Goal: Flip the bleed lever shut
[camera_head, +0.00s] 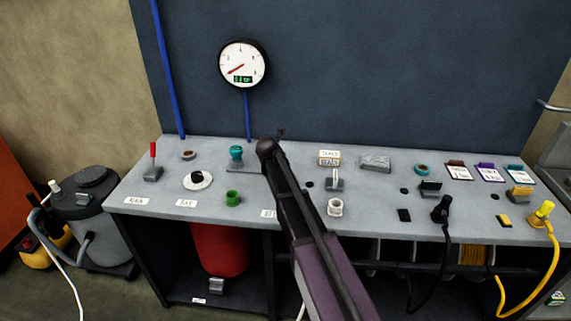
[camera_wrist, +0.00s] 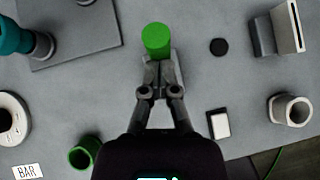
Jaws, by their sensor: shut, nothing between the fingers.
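The bleed lever shows in the wrist view as a bright green cylindrical cap (camera_wrist: 157,40) on a grey mount (camera_wrist: 178,68). My gripper (camera_wrist: 158,73) is shut and empty, with its fingertips close beside the cap, on its near side. I cannot tell whether they touch it. The fingers cover part of the mount, so the lever's tilt is hard to tell. In the head view my arm hides the lever and my fingertips. A partly covered label (camera_head: 268,213) shows at the bench's front edge beside my arm.
A green ring (camera_head: 233,197), a teal knob (camera_head: 236,153) and a black-and-white dial (camera_head: 198,180) stand left of my arm. A white hollow fitting (camera_head: 335,207) and a grey clip (camera_head: 334,181) stand right. A red-handled lever (camera_head: 153,163) is far left. A gauge (camera_head: 242,63) hangs behind.

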